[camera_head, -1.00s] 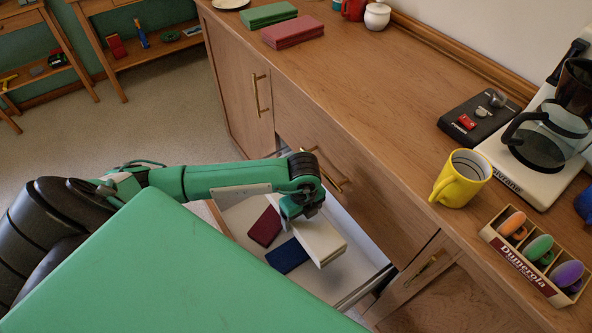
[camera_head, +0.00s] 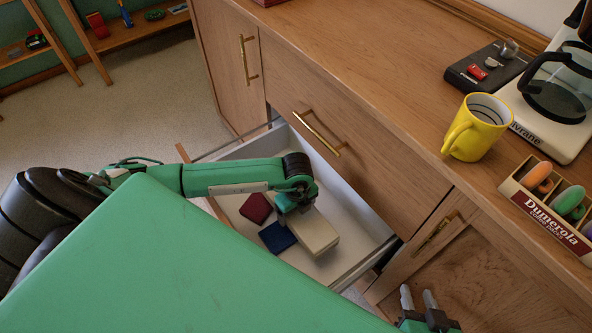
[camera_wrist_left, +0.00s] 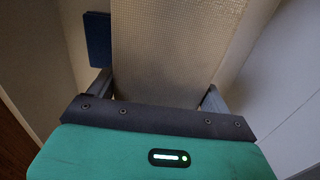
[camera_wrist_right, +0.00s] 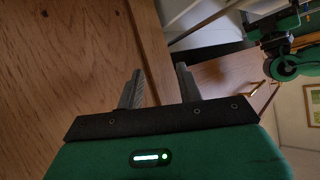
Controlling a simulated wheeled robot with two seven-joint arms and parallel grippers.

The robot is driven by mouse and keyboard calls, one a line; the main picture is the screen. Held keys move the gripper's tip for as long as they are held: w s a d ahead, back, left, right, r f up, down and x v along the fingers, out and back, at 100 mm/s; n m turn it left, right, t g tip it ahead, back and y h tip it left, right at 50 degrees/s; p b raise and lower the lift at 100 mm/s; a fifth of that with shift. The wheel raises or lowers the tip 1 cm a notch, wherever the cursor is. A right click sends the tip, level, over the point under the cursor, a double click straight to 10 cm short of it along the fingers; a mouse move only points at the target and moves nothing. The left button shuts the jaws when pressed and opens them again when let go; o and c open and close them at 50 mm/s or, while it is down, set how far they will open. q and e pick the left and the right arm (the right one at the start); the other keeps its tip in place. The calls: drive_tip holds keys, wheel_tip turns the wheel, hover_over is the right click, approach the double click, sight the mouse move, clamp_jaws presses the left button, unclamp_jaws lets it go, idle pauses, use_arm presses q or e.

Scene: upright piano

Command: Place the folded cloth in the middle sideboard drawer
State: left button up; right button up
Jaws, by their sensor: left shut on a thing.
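The cream folded cloth (camera_head: 318,234) is inside the open sideboard drawer (camera_head: 345,206), at or just above its floor; I cannot tell if it touches. My left gripper (camera_head: 297,211) is over the drawer and shut on the cloth's near end. In the left wrist view the textured cloth (camera_wrist_left: 172,50) lies between the two fingers. A dark red folded piece (camera_head: 256,207) and a dark blue one (camera_head: 277,237) lie in the drawer left of the cloth. My right gripper (camera_head: 420,299) is open and empty, low in front of the sideboard door.
A shut drawer front with a brass handle (camera_head: 317,132) is above the open drawer. On the sideboard top stand a yellow mug (camera_head: 474,130), a coffee maker (camera_head: 560,100), a black control box (camera_head: 488,66) and a box of coloured pods (camera_head: 548,205).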

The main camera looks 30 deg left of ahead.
sight(297, 216)
use_arm(q)
wheel_tip(297, 216, down, 3)
drive_tip(key=shift+f+b, duration=0.15)
drive_tip(key=shift+b, duration=0.25)
drive_tip(key=shift+f, duration=0.25)
use_arm(e)
drive_tip(key=shift+w+a+r+t+y, duration=0.15)
drive_tip(key=shift+a+t+y, duration=0.25)
drive_tip(key=shift+a+t, duration=0.35)
use_arm(q)
drive_tip(key=shift+f, duration=0.1)
drive_tip(key=shift+f, duration=0.25)
drive_tip(key=o, duration=1.3)
use_arm(e)
drive_tip(key=shift+a+r, duration=0.1)
drive_tip(key=shift+a, duration=0.1)
use_arm(q)
wheel_tip(297, 216, up, 13)
drive_tip(key=shift+f+p, duration=0.15)
drive_tip(key=shift+p, duration=1.05)
use_arm(e)
drive_tip(key=d+g, duration=0.1)
drive_tip(key=s+d+g+h, duration=0.1)
drive_tip(key=d, duration=0.1)
drive_tip(key=d+g+h, duration=0.1)
drive_tip(key=d, duration=0.1)
drive_tip(key=shift+s+f+g, duration=0.15)
drive_tip(key=shift+f+g, duration=0.1)
drive_tip(key=shift+f, duration=0.1)
